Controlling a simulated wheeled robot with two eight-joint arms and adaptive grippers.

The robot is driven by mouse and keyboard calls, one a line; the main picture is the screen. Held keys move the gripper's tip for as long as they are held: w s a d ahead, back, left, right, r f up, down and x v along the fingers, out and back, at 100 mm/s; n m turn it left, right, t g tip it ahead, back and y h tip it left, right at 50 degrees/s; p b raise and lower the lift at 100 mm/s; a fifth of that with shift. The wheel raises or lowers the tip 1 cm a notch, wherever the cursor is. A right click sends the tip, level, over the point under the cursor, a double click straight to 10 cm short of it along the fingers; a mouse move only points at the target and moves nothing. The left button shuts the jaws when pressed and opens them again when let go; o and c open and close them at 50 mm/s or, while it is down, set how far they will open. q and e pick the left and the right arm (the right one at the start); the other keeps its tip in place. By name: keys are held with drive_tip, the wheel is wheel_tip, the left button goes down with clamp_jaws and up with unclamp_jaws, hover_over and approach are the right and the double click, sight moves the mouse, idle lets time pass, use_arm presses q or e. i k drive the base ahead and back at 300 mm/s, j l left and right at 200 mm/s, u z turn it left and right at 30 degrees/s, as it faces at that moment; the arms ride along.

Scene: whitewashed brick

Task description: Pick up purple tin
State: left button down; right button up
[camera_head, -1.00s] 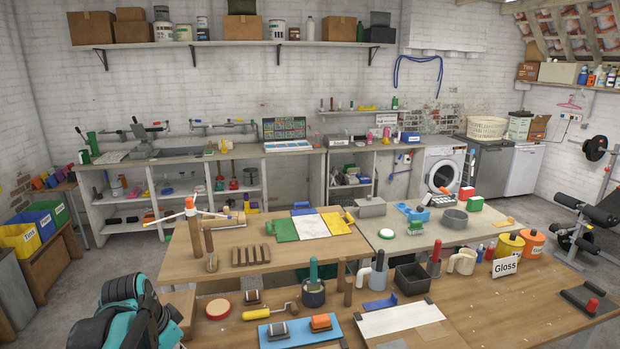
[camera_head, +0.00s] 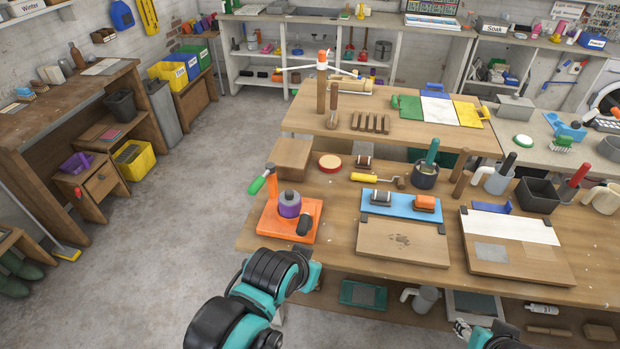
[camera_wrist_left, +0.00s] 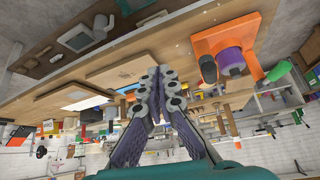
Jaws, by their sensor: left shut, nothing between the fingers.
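The purple tin (camera_head: 290,204) stands upright on an orange board (camera_head: 270,222) at the near left corner of the wooden workbench. Its top is grey with a small dark knob. In the left wrist view the purple tin (camera_wrist_left: 230,61) shows at the upper right, to the right of my fingers and apart from them. My left gripper (camera_wrist_left: 162,75) is shut and empty. In the head view its arm reaches up from the bottom, to the bench's front edge below the tin; the fingers are not clear there. My right gripper (camera_head: 463,328) barely shows at the bottom, its fingers unclear.
A wooden block (camera_head: 293,158) stands behind. A brown board (camera_head: 403,241) lies to the right. Open floor lies left of the bench.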

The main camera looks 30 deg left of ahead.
sight(289, 200)
drive_tip(key=i+j+u, duration=0.5)
drive_tip(key=i, duration=0.3)
